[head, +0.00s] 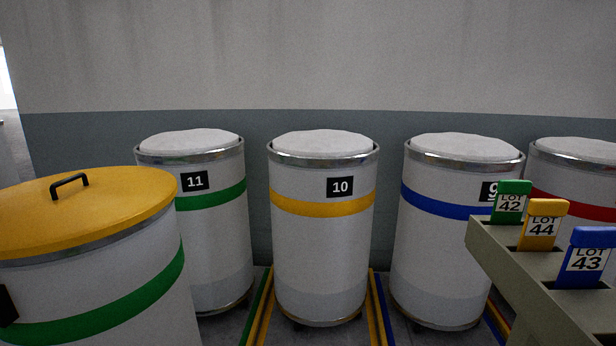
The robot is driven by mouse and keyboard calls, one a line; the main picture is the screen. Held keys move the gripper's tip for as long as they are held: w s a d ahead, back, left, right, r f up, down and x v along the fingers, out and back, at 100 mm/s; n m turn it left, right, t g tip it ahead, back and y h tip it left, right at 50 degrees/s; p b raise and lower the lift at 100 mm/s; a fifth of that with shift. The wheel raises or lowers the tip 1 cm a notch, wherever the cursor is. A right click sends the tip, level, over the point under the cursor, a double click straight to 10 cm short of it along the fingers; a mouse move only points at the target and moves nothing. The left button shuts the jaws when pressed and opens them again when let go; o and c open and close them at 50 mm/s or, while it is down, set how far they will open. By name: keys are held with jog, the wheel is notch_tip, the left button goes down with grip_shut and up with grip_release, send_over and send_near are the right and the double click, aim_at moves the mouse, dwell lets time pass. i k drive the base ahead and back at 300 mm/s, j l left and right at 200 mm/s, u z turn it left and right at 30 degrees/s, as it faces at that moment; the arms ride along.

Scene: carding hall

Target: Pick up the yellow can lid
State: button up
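The yellow can lid (112,207) lies on top of a large white can with a green band (110,298) at the near left. It is a wide flat disc with a black bar handle (69,181) standing up from it. The lid's left edge runs out of the frame. My gripper does not show in the head view, so I cannot see where it is relative to the lid.
Behind stand white cans 11 (215,249), 10 (321,243) and 9 (437,250), filled with white material, and a red-banded can (570,165). A grey rack (534,290) holding green, yellow and blue lot tags stands near right. Coloured floor lines (262,312) run between cans.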

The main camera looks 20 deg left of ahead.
aim_at(55, 213)
jog(key=j+u, duration=0.1)
jog(key=u, duration=1.5)
